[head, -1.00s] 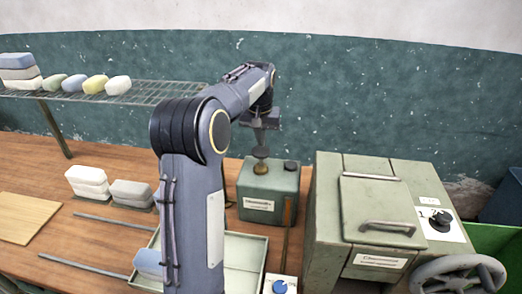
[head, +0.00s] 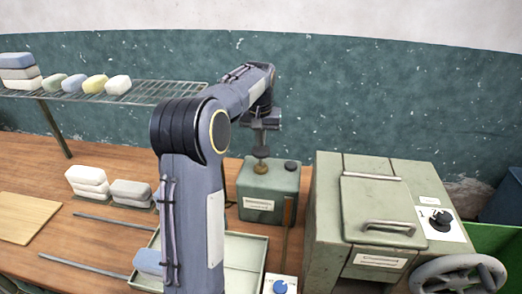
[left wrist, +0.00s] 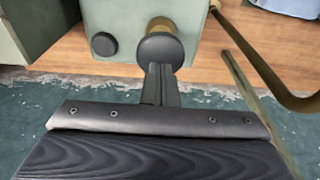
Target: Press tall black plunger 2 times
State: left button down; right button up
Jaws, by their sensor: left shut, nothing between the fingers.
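The tall black plunger (head: 260,153) stands upright on a grey-green box (head: 257,205), with a round black cap above a brass-coloured stem. A short black button (head: 291,166) sits beside it. My left gripper (head: 260,145) is shut and empty, pointing down right above the plunger's cap. In the left wrist view, my shut fingers (left wrist: 160,78) meet the edge of the plunger's cap (left wrist: 160,48). I cannot tell whether they touch it. The short button (left wrist: 103,44) shows to the left there. My right gripper is not in view.
A large green-grey machine (head: 325,225) with a lid, dial and handwheel (head: 450,280) stands right of the box. A pale tray (head: 240,280) and a blue knob (head: 280,287) lie in front. Soap-like blocks (head: 85,178) and a wire shelf (head: 150,92) are at left.

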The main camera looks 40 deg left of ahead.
aim_at(261, 150)
pick_arm(q)
jog(key=shift+f+b, duration=1.15)
jog(key=shift+f, duration=0.9)
jog(key=shift+r+p, duration=2.05)
jog(key=shift+r, duration=0.05)
jog(key=shift+f, duration=0.1)
jog(key=shift+f+b, duration=1.35)
jog(key=shift+f, duration=0.6)
jog(key=shift+r+p, duration=1.2)
jog(key=shift+r, duration=0.8)
